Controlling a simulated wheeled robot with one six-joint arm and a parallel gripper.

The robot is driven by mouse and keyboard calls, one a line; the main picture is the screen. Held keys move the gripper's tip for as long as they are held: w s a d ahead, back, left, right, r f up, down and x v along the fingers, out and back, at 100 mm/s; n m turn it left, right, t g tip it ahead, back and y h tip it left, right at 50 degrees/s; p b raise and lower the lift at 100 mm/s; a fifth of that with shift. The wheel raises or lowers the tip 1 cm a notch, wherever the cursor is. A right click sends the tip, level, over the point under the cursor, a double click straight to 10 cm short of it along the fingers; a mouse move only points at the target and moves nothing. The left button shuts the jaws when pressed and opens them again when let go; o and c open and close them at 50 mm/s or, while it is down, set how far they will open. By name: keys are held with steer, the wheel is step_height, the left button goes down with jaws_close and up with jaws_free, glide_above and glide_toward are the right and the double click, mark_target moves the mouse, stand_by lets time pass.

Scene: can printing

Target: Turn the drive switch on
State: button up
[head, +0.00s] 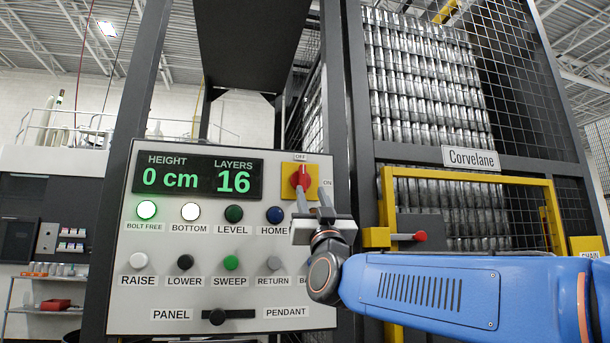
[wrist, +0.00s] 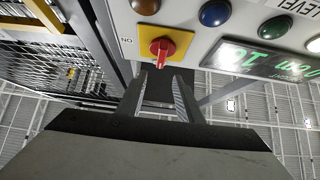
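The drive switch (head: 302,176) is a red rotary knob on a yellow plate at the panel's upper right. OFF is labelled above it and ON to its right. It also shows in the wrist view (wrist: 161,47), where the panel appears upside down; its pointer is toward the OFF side. My gripper (head: 312,190) is in front of the panel at the switch's lower right, fingers pointing up toward it. In the wrist view my gripper (wrist: 159,76) is open, with a gap between the fingers and the knob just beyond the tips. I cannot tell whether they touch it.
The control panel (head: 190,300) has several buttons and lamps, a display (head: 199,179) reading 0 cm and 16 layers, and a PANEL/PENDANT selector (head: 216,316). A yellow gate frame (head: 470,172) with a red-tipped latch (head: 408,237) stands to the right, before stacked cans (head: 425,85).

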mark_target(303, 173)
steer(key=x, duration=1.1)
steer(key=shift+a, duration=0.1)
jaws_close()
